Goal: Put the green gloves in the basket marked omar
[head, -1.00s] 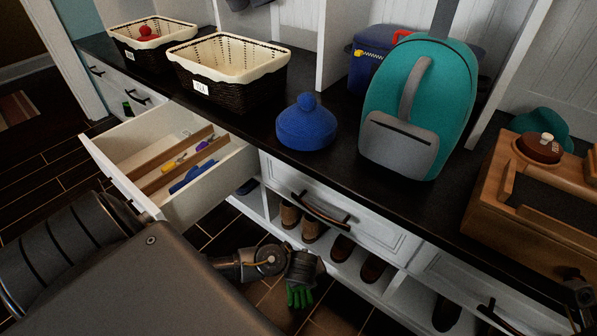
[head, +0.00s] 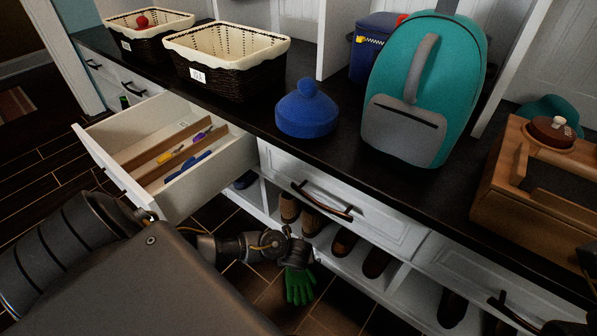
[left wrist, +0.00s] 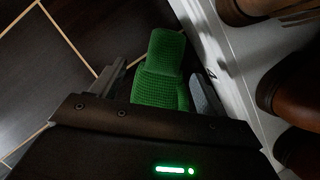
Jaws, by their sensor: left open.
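The green gloves (head: 299,286) show below my left gripper (head: 297,262), low in front of the shoe cubbies, fingers pointing down. In the left wrist view the gloves (left wrist: 161,75) lie between the two spread fingers of my left gripper (left wrist: 158,88), with a gap visible on the left side; whether they touch a finger is unclear. Two dark wicker baskets with cream liners stand on the bench: a nearer one (head: 235,86) and a farther one (head: 140,44) with a red item (head: 142,21) inside. Their labels are too small to read surely.
An open white drawer (head: 106,172) with dividers and small tools juts out below the baskets. A blue knitted hat (head: 306,110), teal backpack (head: 423,95), blue lunch bag (head: 372,50) and wooden crate (head: 535,205) stand on the bench. Shoes (head: 343,243) fill cubbies below.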

